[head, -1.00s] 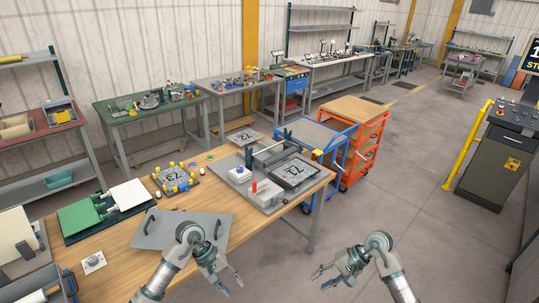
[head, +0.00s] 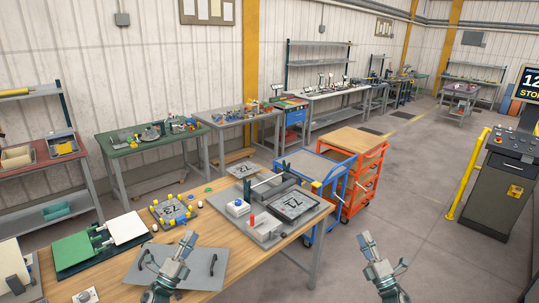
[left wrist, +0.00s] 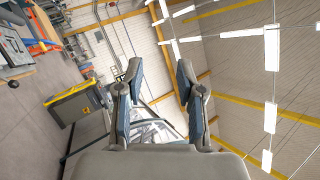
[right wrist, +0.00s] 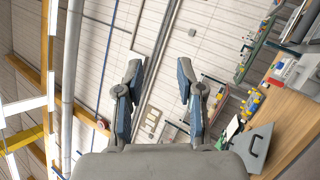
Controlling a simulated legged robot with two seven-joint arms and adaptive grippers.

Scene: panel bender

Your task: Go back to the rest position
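My left gripper (head: 184,246) is raised in front of the wooden workbench (head: 238,268), its fingers pointing up. In the left wrist view its two fingers (left wrist: 158,85) stand apart with nothing between them. My right gripper (head: 383,252) is raised over the open floor to the right of the bench. In the right wrist view its fingers (right wrist: 158,85) are also apart and empty. Neither gripper appears to touch anything. A grey sheet with two black handles (head: 206,270) lies on the bench, partly hidden by my left gripper.
The bench also bears a fixture with a panel (head: 292,205), a yellow-clamped frame (head: 172,212) and a green board (head: 85,248). Blue (head: 328,178) and orange (head: 358,148) carts stand beyond the bench. A control console (head: 512,185) with a yellow rail (head: 469,172) stands at right. Floor between is clear.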

